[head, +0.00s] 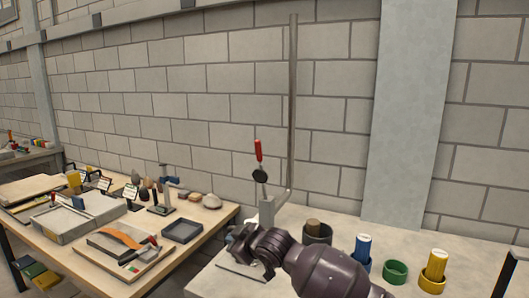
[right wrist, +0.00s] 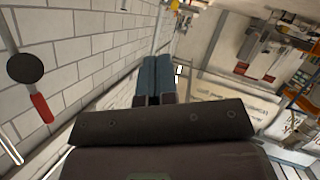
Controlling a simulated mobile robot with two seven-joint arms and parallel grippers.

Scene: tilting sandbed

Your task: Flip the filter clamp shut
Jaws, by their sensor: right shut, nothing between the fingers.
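The filter clamp's red handle (head: 258,150) stands nearly upright in the head view, with a round black disc (head: 260,175) below it, above a grey metal bracket (head: 267,210). In the right wrist view the red handle (right wrist: 42,108) and black disc (right wrist: 25,68) show at the left edge, apart from the fingers. My right gripper (head: 238,238) is low and to the left of the bracket, below the handle. Its blue-grey fingers, close together in the right wrist view (right wrist: 154,72), are shut and empty. My left gripper is not in view.
A tall metal rod (head: 293,100) rises just right of the clamp. Right of it on the pale bench are a dark cup (head: 317,236), a blue container (head: 362,264), a green ring (head: 395,272) and a yellow container (head: 434,275). A wooden table (head: 222,213) with trays stands left.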

